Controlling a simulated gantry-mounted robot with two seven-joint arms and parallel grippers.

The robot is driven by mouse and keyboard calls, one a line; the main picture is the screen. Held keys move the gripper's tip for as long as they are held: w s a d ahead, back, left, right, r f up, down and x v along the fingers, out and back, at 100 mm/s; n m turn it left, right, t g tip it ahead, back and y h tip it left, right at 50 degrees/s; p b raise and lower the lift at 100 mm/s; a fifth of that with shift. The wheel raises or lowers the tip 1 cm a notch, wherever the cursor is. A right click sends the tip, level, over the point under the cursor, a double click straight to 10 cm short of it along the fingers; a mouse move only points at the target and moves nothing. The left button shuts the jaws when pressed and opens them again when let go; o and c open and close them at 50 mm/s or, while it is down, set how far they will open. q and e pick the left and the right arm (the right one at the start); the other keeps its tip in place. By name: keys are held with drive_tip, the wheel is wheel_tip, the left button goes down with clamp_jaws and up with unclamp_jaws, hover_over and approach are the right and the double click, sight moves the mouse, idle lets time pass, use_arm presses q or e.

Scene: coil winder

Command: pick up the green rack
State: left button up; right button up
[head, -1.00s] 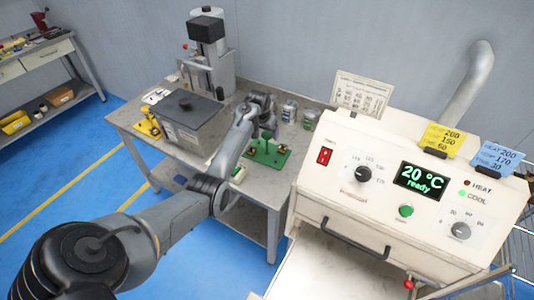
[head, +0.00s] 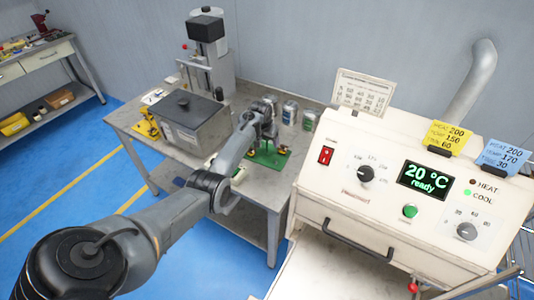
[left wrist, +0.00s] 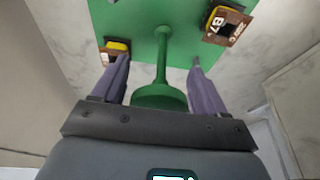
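The green rack (head: 262,160) stands on the grey table, partly hidden by my left arm. In the left wrist view its flat green base (left wrist: 145,25) carries an upright post with a round green knob (left wrist: 160,97) on top. Two dark brown blocks with yellow parts (left wrist: 228,25) (left wrist: 115,50) sit on the base, one on each side of the post. My left gripper (left wrist: 158,65) is open above the rack, with one finger on each side of the post and knob. Gaps show between fingers and post. In the head view the left gripper (head: 268,132) reaches down over the rack. My right gripper is not in view.
A grey lidded box (head: 190,120) stands left of the rack, with a tall press-like machine (head: 207,60) behind it. Several small cans (head: 290,112) stand behind the rack. A large cream oven (head: 400,205) with a "20 °C ready" display stands close on the right.

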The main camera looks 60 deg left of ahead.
use_arm(q)
clamp_jaws()
drive_tip(key=shift+r, duration=0.25)
idle(0.3)
